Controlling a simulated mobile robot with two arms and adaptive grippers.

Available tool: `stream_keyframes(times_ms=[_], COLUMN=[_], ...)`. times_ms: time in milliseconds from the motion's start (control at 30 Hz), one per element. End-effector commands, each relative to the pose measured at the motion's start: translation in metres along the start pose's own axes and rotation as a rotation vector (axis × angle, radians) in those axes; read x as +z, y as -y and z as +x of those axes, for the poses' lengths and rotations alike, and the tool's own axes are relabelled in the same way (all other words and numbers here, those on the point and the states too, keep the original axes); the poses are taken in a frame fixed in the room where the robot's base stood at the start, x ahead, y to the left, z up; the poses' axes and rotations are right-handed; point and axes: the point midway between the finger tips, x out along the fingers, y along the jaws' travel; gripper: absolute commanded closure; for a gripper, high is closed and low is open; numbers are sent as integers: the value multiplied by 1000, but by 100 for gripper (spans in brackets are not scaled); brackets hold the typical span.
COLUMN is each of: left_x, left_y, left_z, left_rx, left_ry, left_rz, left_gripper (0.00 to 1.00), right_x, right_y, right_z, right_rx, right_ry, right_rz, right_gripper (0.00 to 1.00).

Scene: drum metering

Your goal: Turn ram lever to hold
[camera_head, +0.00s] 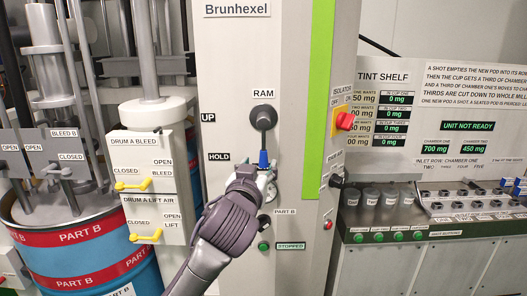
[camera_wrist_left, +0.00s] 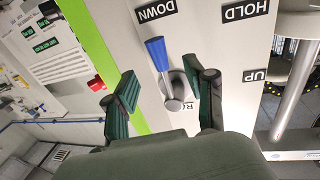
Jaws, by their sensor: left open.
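The ram lever has a round dark hub (camera_head: 263,117) under the RAM label on the white panel. Its blue handle (camera_head: 263,158) hangs straight down from the hub. In the left wrist view the blue handle (camera_wrist_left: 156,54) points toward the DOWN label (camera_wrist_left: 157,10). The HOLD label (camera_head: 218,156) is at the lower left of the hub, with the UP label (camera_head: 208,117) above it. My left gripper (camera_head: 262,170) is at the handle's lower end and hides the DOWN label in the head view. Its fingers are open, one on each side of the lever; contact is unclear.
Yellow valve handles (camera_head: 132,186) and a drum (camera_head: 80,245) stand at the left. A red isolator knob (camera_head: 345,121) sticks out right of the green stripe. A green button (camera_head: 263,246) is below the gripper. A tint shelf counter (camera_head: 440,232) is at the right.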

Motion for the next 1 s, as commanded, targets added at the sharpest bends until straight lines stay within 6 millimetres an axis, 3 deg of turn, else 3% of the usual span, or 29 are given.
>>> stream_keyframes(times_ms=[100,300,733,767,1000], left_x=[-3,-2,1,1,0], left_y=[1,0,0,0,0], left_z=[25,52,62,62,61], left_rx=[-2,-1,0,0,0], left_ry=[3,1,0,0,0], left_rz=[2,0,0,0,-1], left_gripper=[45,45,45,47,87], right_x=[-1,-2,-3,-3,-3], right_y=[0,0,3,3,3], right_z=[-11,-18,-19,-19,-19], right_rx=[0,-1,-4,-4,-4], right_ry=[0,0,-1,-1,-1], right_rz=[0,1,2,2,2], right_gripper=[100,100,100,100,100])
